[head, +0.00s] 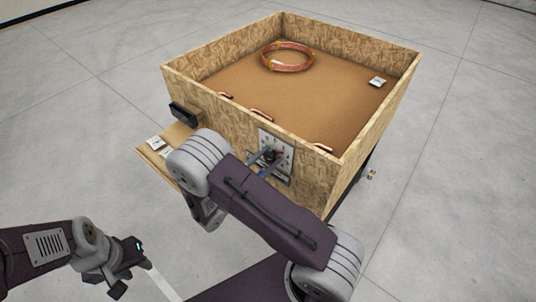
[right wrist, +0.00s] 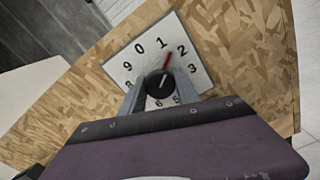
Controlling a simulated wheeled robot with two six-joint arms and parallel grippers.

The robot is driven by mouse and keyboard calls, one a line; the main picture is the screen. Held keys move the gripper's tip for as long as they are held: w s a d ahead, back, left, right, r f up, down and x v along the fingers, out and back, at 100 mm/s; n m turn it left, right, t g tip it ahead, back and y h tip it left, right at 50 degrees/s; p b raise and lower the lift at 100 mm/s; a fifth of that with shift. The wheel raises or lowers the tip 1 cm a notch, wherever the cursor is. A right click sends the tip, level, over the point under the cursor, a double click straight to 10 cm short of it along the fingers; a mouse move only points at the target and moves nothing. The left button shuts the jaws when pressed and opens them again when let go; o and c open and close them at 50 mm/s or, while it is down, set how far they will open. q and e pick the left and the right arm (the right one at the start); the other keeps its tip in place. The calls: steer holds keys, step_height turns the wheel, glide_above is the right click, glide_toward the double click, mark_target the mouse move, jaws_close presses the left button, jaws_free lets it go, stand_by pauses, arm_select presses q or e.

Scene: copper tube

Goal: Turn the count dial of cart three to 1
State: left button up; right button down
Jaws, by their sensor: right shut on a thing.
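The count dial is a white plate (head: 283,146) on the front wall of the wooden cart (head: 215,112). In the right wrist view the plate (right wrist: 128,66) bears digits around a black round knob (right wrist: 159,86). A red pointer (right wrist: 167,61) above the knob points between 1 and 2. My right gripper (right wrist: 160,92) is shut on the knob, one finger on each side. In the head view its fingertips (head: 268,158) reach the dial. The lower digits are partly hidden by my gripper. My left gripper (head: 128,270) is at the lower left, away from the cart, fingers apart and empty.
A copper coil (head: 288,56) and a white label (head: 377,81) lie on the cart's brown floor. Short copper pieces lie along the front wall. A dark handle (head: 184,115) and a small wooden shelf (head: 150,156) are at the front left. The grey floor around is clear.

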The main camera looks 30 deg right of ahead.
steer(key=shift+r+n+p, duration=0.15)
steer(key=shift+n+p, duration=0.9)
steer(key=shift+n, duration=0.55)
steer(key=c, duration=0.9)
jaws_free()
steer(key=shift+s+a, duration=0.1)
steer(key=shift+a, duration=0.3)
steer(key=b+v, duration=0.1)
steer(key=v, duration=0.7)
